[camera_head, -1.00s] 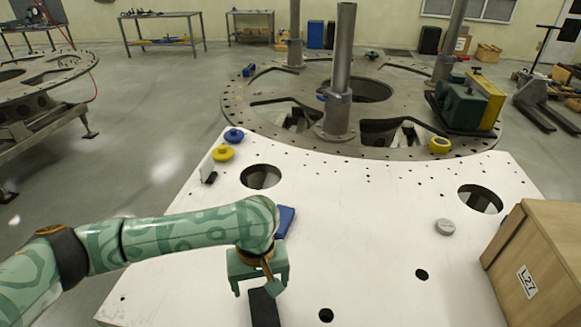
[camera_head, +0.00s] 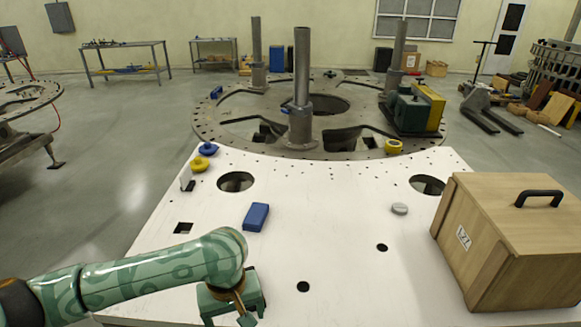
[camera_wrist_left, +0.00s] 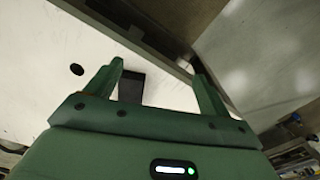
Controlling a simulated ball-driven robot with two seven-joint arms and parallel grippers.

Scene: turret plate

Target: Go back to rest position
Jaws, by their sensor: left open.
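My left gripper (camera_head: 235,310) hangs over the near edge of the white plate (camera_head: 330,240) at the bottom of the head view. In the left wrist view its two green fingers (camera_wrist_left: 157,70) stand apart with nothing held between them. My right gripper is in neither view.
A wooden case (camera_head: 515,255) stands at right. Yellow (camera_head: 200,164) and blue (camera_head: 208,149) knobs sit far left. Steel posts (camera_head: 302,85) rise from the round turret behind.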

